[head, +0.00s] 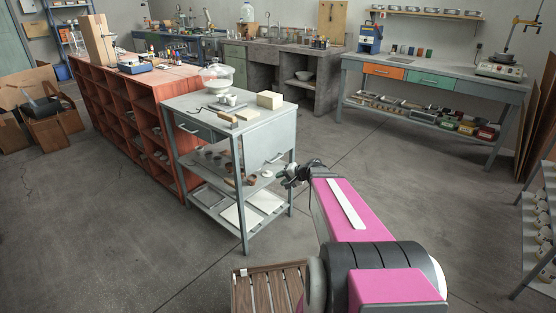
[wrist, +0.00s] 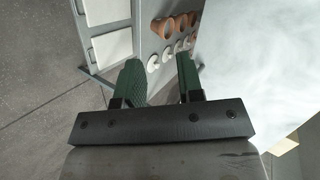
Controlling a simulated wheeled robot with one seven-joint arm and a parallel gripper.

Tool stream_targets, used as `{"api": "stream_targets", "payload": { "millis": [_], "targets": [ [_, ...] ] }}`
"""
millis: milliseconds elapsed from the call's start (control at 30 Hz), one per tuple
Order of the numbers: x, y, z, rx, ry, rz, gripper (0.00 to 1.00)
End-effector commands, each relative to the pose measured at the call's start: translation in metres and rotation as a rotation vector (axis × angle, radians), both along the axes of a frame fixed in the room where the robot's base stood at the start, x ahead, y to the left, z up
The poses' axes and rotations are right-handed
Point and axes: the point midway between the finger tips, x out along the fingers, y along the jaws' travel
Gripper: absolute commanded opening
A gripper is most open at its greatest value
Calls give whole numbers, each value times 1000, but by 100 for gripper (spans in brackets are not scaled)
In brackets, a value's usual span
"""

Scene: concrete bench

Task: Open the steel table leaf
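The steel table (head: 187,105) stands left of centre in the head view. Its leaf (head: 270,143) hangs down as a flat grey panel on the near right side, with a small handle (head: 275,158) low on it. My gripper (head: 290,177) is just right of the leaf's lower edge, at the end of my pink arm. In the wrist view, a large pale grey surface (wrist: 245,60), apparently the leaf, fills the right side. The two green fingers (wrist: 160,78) are apart with nothing between them. The right finger is close to this surface; I cannot tell whether they touch.
The tabletop holds a lidded glass vessel (head: 217,76), small cups and a pale block (head: 270,99). Shelves beneath hold brown pots (wrist: 165,27) and white boards (wrist: 110,47). A slatted wooden crate (head: 262,290) sits on the near floor. The floor between table and back bench (head: 430,80) is clear.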

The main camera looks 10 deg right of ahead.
Motion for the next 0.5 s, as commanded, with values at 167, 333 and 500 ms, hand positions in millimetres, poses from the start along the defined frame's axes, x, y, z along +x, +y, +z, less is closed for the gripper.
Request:
{"api": "stream_targets", "payload": {
  "millis": [167,333,500],
  "targets": [
    [52,-42,14,208,-99,-177,35],
    [73,-69,25,319,-154,-280,35],
    [81,-73,27,349,-168,-308,35]
  ]
}}
